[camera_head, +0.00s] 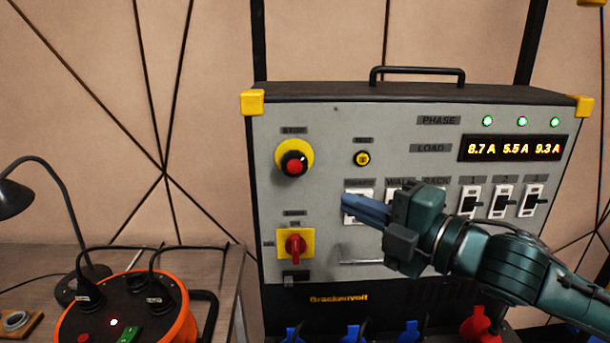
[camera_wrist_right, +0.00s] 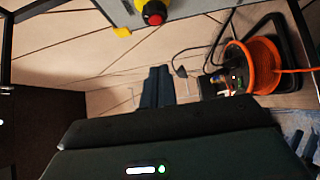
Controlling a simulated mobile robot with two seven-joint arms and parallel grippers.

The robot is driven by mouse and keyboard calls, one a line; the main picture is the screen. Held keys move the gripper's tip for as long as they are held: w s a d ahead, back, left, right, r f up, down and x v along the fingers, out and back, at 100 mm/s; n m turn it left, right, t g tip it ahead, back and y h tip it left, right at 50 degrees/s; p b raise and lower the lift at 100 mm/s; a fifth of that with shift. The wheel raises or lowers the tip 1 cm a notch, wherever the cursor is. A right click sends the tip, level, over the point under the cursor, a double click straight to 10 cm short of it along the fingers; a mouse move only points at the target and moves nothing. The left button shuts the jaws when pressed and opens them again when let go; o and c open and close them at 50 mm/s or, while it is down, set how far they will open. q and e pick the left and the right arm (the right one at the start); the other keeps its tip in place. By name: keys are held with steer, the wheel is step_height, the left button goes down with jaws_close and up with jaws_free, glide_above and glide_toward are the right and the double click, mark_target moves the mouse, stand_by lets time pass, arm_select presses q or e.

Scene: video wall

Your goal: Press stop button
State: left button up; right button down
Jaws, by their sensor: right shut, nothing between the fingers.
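The stop button (camera_head: 294,163) is a red knob on a round yellow base, under a STOP label at the upper left of the grey panel (camera_head: 330,120). It also shows at the top of the right wrist view (camera_wrist_right: 153,12), partly cut off. My right gripper (camera_head: 345,205) is shut and empty, its blue fingers pointing left in front of the panel's switches, below and right of the stop button and apart from it. Its fingertips also show in the right wrist view (camera_wrist_right: 158,72). My left gripper is not in view.
A red rotary switch on a yellow plate (camera_head: 295,245) sits below the stop button. A small yellow test button (camera_head: 362,158) is to its right. An orange cable reel (camera_head: 130,310) and a black lamp (camera_head: 50,200) stand on the table at left. Several breaker switches are behind my right arm.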

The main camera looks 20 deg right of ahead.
mark_target(287, 168)
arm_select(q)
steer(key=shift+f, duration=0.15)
arm_select(e)
steer(key=shift+w, duration=0.1)
